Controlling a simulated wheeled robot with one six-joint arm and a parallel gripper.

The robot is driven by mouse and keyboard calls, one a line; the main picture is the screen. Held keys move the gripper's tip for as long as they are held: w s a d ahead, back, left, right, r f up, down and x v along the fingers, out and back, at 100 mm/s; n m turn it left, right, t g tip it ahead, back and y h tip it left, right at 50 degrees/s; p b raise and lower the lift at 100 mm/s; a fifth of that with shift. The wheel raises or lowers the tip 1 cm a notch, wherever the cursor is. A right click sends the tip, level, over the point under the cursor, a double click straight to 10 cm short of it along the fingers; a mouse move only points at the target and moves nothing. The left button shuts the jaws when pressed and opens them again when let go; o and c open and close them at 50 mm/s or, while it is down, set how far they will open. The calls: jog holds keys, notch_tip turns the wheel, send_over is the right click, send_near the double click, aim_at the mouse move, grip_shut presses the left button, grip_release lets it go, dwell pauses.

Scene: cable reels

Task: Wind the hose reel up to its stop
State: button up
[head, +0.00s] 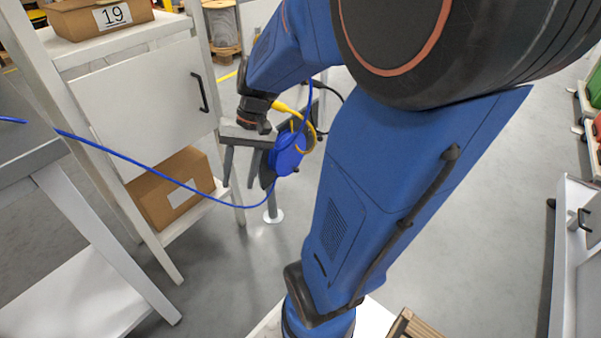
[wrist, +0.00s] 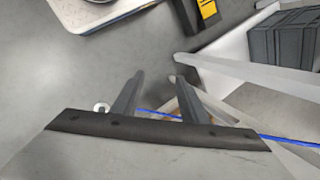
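The blue hose reel (head: 287,155) is in the head view, on a post beside my gripper and partly hidden by it. A blue hose (head: 150,163) runs from the reel in a sagging line to the grey table at the left. My gripper (head: 239,178) points down left of the reel, with its two fingers apart and nothing seen between them. In the wrist view my gripper (wrist: 159,78) is also open. The blue hose (wrist: 155,112) passes beyond its fingers there. The reel's crank cannot be made out in either view.
A white cabinet (head: 158,95) with a black handle stands behind, with a cardboard box (head: 172,187) on its lower shelf. A grey table (head: 25,140) is at the left. A yellow cable (head: 310,135) hangs by the reel. Open floor (head: 240,270) lies in front.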

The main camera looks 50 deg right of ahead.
jog(key=w+d+f+m+t+y, duration=0.35)
jog(key=d+f+m, duration=0.35)
jog(key=d, duration=0.4)
jog(key=w+d+f+m+t+y, duration=0.4)
jog(key=d+f, duration=0.4)
jog(key=d, duration=0.4)
jog(key=s+d+f+m+t+h, duration=0.2)
jog(key=s+d+f+m+t, duration=0.15)
jog(key=d+f, duration=0.35)
jog(key=s+d+f+m+t+h, duration=0.2)
jog(key=s+d+f+m+t, duration=0.1)
jog(key=d+f+m, duration=0.3)
jog(key=s+d+f+m+t+h, duration=0.3)
jog(key=d+f+m, duration=0.1)
jog(key=d+f, duration=0.4)
jog(key=x, duration=1.6)
jog(key=shift+w+r, duration=0.3)
jog(key=shift+w, duration=0.15)
grip_shut()
